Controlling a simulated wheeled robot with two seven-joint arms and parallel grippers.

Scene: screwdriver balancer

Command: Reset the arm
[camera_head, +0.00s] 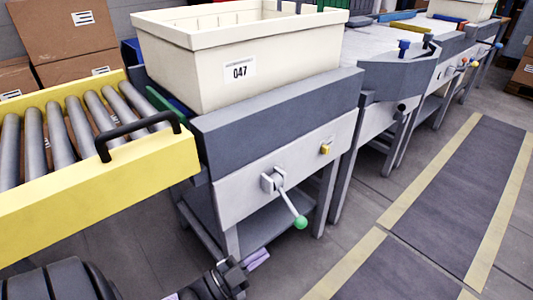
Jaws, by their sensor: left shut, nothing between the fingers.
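My left gripper (257,260) shows at the bottom of the head view, with dark links and pale purple fingertips. It is shut and empty. It is below and left of a lever (286,200) with a green ball knob (300,222). The lever slants down to the right from a mount on the front of a grey workstation (238,192). The gripper appears apart from the lever. My right gripper is not in view.
A cream bin (190,75) labelled 047 sits on the workstation. A yellow roller conveyor (160,164) with a black handle (136,132) is at left. Cardboard boxes (62,25) stand behind it. More workstations (385,70) run back right. The floor (440,200) at right is clear.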

